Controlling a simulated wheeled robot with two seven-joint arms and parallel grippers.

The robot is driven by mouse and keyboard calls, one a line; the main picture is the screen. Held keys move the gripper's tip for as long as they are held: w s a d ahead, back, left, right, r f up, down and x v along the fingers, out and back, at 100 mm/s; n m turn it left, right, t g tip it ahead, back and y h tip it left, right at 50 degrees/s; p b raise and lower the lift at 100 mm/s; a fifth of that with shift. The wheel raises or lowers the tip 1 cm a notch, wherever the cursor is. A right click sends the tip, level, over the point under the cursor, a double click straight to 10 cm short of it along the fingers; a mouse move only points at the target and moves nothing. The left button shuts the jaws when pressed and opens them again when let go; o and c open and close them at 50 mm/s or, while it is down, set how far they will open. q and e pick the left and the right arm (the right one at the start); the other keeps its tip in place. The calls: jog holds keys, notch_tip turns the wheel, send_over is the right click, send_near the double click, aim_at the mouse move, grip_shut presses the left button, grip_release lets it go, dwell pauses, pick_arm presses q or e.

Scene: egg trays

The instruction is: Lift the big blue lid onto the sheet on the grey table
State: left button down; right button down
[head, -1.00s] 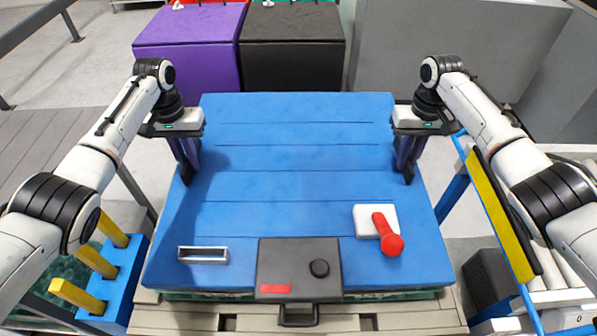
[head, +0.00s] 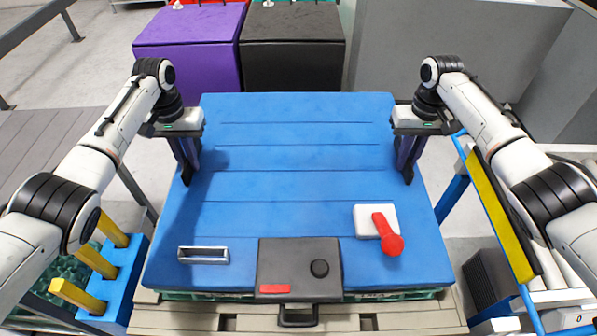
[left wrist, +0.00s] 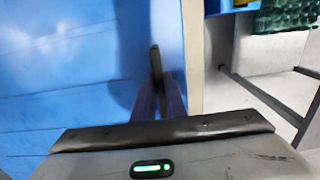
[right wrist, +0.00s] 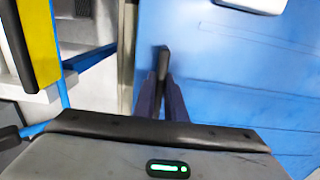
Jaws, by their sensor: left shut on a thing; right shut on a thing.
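The big blue lid (head: 300,185) lies flat and level in the middle of the head view. Green tray edges (head: 205,296) show just under its front edge. My left gripper (head: 187,165) is shut on a dark upright grip at the lid's left edge; this grip (left wrist: 155,60) also shows in the left wrist view. My right gripper (head: 406,165) is shut on a matching grip at the right edge, seen in the right wrist view (right wrist: 163,60). I cannot make out a sheet or say for sure which surface is the grey table.
On the lid are a metal frame (head: 203,254), a dark panel with a knob (head: 285,258) and a white block with a red lever (head: 380,225). A pale pallet (head: 190,317) is below. Yellow posts (head: 95,260) stand left, a yellow-blue frame (head: 500,215) right. Purple (head: 190,40) and black bins (head: 290,50) stand behind.

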pick_arm(q)
jog(key=shift+w+r, duration=0.2)
jog(key=shift+r, duration=0.1)
pick_arm(e)
jog(key=shift+w+r, duration=0.2)
jog(key=shift+r, duration=0.1)
